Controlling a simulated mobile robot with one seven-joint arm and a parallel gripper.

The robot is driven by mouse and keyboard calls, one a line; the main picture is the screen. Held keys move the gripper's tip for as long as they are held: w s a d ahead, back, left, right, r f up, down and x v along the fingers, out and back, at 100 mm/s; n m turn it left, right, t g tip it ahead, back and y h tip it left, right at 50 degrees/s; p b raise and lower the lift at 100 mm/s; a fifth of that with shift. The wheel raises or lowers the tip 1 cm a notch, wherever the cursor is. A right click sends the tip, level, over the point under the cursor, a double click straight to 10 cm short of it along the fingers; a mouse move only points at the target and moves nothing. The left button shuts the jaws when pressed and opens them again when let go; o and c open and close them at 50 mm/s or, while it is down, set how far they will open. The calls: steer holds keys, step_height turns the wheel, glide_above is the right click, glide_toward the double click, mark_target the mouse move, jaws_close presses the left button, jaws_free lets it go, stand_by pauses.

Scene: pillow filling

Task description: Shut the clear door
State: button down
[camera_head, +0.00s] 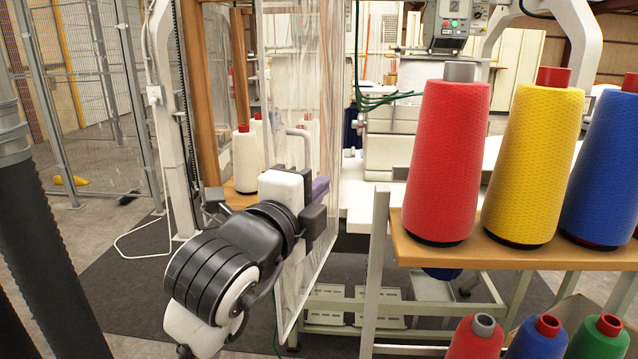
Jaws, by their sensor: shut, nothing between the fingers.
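The clear door (305,75) is a tall see-through panel in the middle of the head view. It stands open, swung out towards me, and its lower edge reaches down near the floor. A pale curved bar (300,133), which looks like its handle, shows just above my gripper. My gripper (320,188) is at the door, at about mid-height, and is shut and empty. The wrist hides most of its fingers, and I cannot tell whether they touch the panel.
A wooden shelf (585,258) with large red (446,160), yellow (532,155) and blue (605,160) thread cones stands close on the right. White cones (245,160) stand behind the door. A mesh fence (75,80) is at the left.

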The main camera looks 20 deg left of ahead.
steer(key=w+a+p, duration=0.3)
steer(key=w+p, duration=0.1)
steer(key=w, duration=0.2)
steer(key=shift+w, duration=0.4)
steer(key=shift+a, duration=0.2)
